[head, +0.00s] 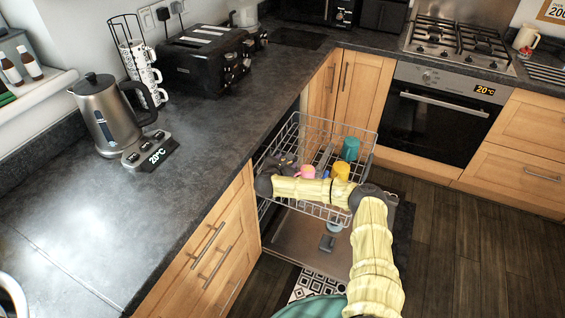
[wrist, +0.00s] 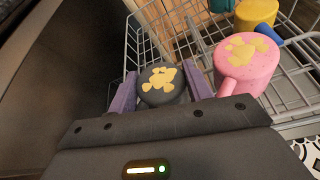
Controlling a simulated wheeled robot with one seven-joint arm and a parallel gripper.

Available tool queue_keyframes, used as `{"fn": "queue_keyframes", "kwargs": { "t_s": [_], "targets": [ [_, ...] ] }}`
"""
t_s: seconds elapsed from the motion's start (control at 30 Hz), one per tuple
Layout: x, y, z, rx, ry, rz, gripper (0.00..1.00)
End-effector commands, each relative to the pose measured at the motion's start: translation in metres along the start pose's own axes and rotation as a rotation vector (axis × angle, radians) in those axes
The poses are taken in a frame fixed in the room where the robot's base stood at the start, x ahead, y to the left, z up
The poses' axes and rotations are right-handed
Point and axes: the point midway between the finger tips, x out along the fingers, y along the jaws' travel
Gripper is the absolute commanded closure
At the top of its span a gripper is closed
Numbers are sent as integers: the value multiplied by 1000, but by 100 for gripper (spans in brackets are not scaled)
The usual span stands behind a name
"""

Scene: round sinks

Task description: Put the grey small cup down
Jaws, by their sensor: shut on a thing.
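The small grey cup (wrist: 160,92) is dark, with a yellow pattern on its upturned base, and sits upside down between the purple fingers of my gripper (wrist: 159,84). My gripper is shut on it. In the wrist view it is at the left side of the wire dishwasher rack (wrist: 145,44); I cannot tell if it touches the rack. In the head view my arm reaches left across the pulled-out rack (head: 345,127), and the cup is not clear there.
A pink cup (wrist: 252,82) is close to the right of my gripper. A yellow cup (wrist: 256,13), a blue item (wrist: 269,31) and a teal cup (head: 350,148) are in the rack too. The dark counter (head: 215,125) left of the rack has clear room; a kettle (head: 105,115) stands on it.

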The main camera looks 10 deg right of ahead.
Motion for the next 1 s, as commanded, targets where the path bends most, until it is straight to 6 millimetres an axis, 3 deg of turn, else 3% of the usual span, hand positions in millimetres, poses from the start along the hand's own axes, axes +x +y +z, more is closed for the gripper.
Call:
{"fn": "queue_keyframes", "kwargs": {
  "t_s": [0.03,0.2,0.3,0.7,0.73,0.8,1.0],
  "targets": [
    [-4,12,10,-66,-12,-22,77],
    [-1,18,5,-246,-16,-103,77],
    [4,12,-7,-237,-14,-101,77],
    [6,11,-12,-234,-15,-97,77],
    [6,11,-11,-234,-14,-97,44],
    [6,11,-11,-234,-14,-97,30],
    [6,11,-11,-234,-14,-97,28]
  ]
}}
